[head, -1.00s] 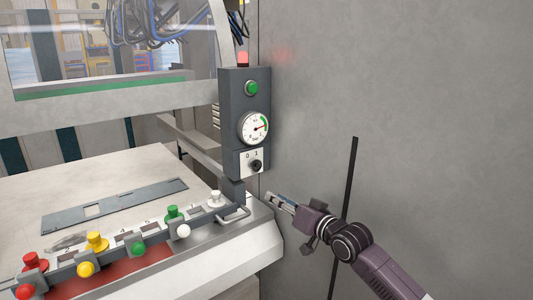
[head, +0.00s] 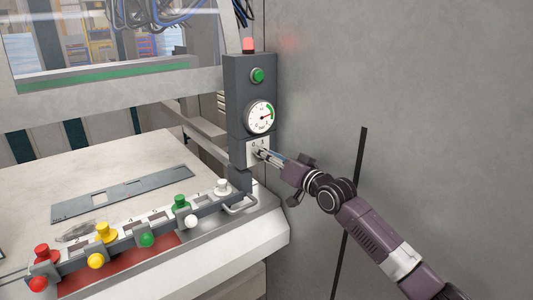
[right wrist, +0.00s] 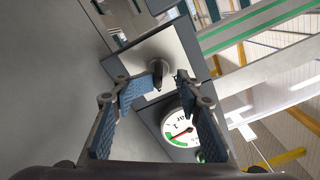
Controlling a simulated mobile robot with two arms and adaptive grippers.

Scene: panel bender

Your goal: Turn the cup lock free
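A small white plate marked 0 and 1 (head: 251,149) sits low on the grey control post. The dark knob on it, which looks like the cup lock, is mostly hidden by my right gripper (head: 264,155) in the head view. In the right wrist view the dark knob (right wrist: 159,71) stands out from the pale plate (right wrist: 136,52), just beyond and between the fingertips. My right gripper (right wrist: 170,80) is open, its blue-padded fingers apart on either side. I cannot tell whether either finger touches the knob. My left gripper is not in view.
A round gauge (head: 260,116), a green button (head: 257,75) and a red lamp (head: 248,44) are above the plate. Coloured knobs line the table's front, including a white one (head: 222,186). A flat metal sheet (head: 140,190) lies behind them. A grey wall (head: 420,80) stands at right.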

